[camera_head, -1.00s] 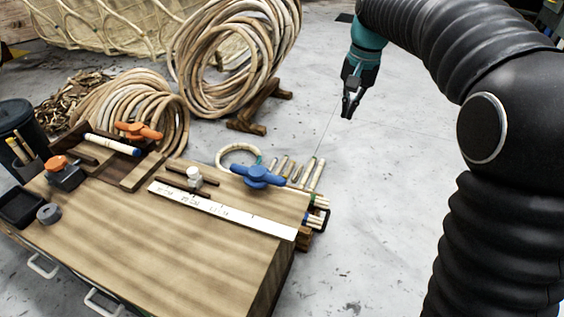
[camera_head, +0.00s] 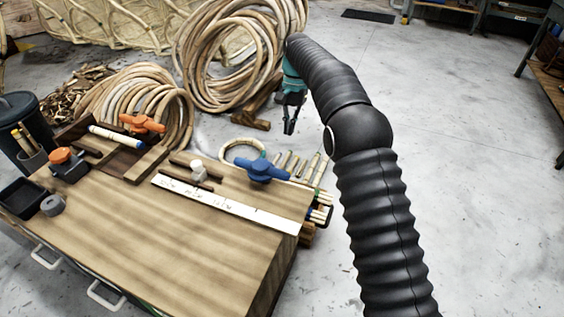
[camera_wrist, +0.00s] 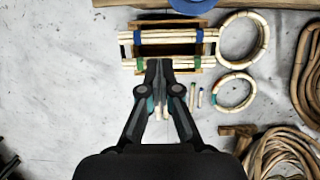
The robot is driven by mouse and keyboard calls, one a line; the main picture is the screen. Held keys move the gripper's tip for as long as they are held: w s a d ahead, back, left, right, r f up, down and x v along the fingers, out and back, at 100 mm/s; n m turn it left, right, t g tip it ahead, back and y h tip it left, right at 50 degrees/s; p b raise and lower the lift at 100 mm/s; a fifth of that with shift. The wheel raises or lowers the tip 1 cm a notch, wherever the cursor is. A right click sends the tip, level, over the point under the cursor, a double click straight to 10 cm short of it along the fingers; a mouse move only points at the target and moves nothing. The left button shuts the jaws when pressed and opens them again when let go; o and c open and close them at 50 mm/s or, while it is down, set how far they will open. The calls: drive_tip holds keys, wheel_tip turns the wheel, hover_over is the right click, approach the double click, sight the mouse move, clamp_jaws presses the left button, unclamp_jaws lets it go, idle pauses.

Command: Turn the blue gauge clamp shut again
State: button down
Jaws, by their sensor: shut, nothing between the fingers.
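The blue gauge clamp (camera_head: 262,169) sits on the wooden bench top (camera_head: 150,225), near its far right corner, behind the white ruler (camera_head: 228,207). Its blue wing handle lies roughly left to right in the head view. In the wrist view only a piece of the blue clamp (camera_wrist: 193,5) shows at the top edge. My gripper (camera_head: 289,130) hangs in the air beyond the bench's far edge, behind and a little right of the clamp and apart from it. Its fingers also show in the wrist view (camera_wrist: 159,66), brought together with nothing between them.
Tied rattan pieces (camera_wrist: 168,38) and a small ring (camera_head: 242,151) lie at the bench's far right side. Large rattan coils (camera_head: 225,55) are behind. The floor at right is open.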

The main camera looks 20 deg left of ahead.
sight(261, 172)
drive_tip(key=s+f+b, duration=0.2)
drive_tip(key=s+f, duration=0.4)
drive_tip(key=f, duration=0.3)
drive_tip(key=shift+s+a, duration=0.2)
drive_tip(key=shift+s, duration=0.05)
idle(0.3)
